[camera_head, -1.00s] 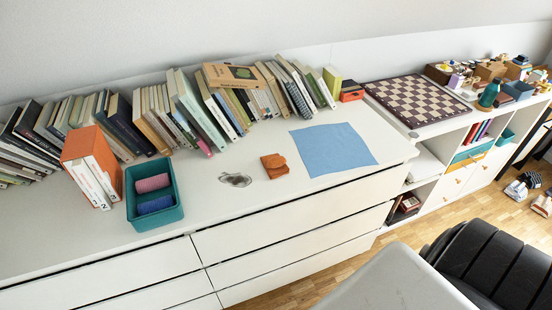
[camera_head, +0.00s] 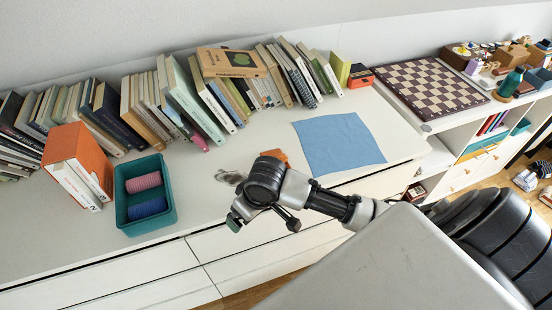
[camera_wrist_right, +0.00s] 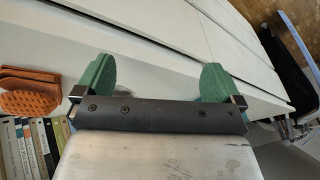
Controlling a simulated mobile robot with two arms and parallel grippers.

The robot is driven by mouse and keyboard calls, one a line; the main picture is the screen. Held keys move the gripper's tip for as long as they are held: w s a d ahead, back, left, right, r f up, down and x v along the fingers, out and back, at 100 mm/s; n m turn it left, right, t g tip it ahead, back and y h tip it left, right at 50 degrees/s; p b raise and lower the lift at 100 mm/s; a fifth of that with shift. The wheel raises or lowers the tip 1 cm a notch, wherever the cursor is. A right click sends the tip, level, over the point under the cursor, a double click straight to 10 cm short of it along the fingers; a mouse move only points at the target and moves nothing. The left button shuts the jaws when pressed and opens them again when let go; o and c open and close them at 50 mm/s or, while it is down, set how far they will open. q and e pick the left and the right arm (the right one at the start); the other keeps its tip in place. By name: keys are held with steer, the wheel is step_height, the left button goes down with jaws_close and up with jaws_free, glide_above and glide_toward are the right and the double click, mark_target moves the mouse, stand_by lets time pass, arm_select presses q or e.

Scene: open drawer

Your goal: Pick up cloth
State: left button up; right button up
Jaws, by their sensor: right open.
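The blue cloth (camera_head: 338,143) lies flat on the white dresser top, right of the middle, in the head view. It is not recognisable in the right wrist view. My right gripper (camera_head: 262,218) is in front of the dresser's front edge, left of and nearer than the cloth, well apart from it. In the right wrist view the gripper (camera_wrist_right: 156,80) shows its two green finger pads wide apart with nothing between them. My left gripper is not in view.
An orange-brown wallet (camera_head: 275,155) lies partly hidden behind my right arm, beside a grey item (camera_head: 230,177). A teal bin (camera_head: 127,217) with two rolls stands left. Books line the wall. A chessboard (camera_head: 430,88) is right. The dresser top (camera_head: 222,205) is partly clear.

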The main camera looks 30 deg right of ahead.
mark_target(275, 159)
steer(key=shift+m+g+h, duration=0.3)
steer(key=shift+m+h, duration=0.3)
steer(key=shift+m, duration=0.3)
steer(key=w+d+r, duration=0.1)
steer(key=w+d, duration=0.1)
steer(key=w+d+r, duration=0.2)
steer(key=w+d, duration=0.1)
steer(key=shift+w+d+r, duration=0.3)
steer(key=shift+d, duration=0.05)
steer(key=w+d+r+m, duration=0.1)
steer(key=d, duration=0.1)
steer(key=w+d+r+m, duration=0.1)
steer(key=w+d+r, duration=0.1)
steer(key=d, duration=0.1)
steer(key=w+d+r+m+h, duration=0.1)
steer(key=d+r, duration=0.1)
steer(key=d, duration=0.1)
steer(key=shift+w+d+r, duration=0.1)
steer(key=shift+w+d, duration=0.05)
steer(key=shift+d, duration=0.1)
steer(key=shift+d+m, duration=0.2)
steer(key=shift+m, duration=0.1)
steer(key=shift+g, duration=0.3)
steer(key=f, duration=0.3)
steer(key=w+f, duration=0.1)
steer(key=f, duration=0.6)
steer(key=shift+w+d+f, duration=0.2)
steer(key=shift+w+d, duration=0.05)
steer(key=shift+d, duration=0.05)
steer(key=c, duration=1)
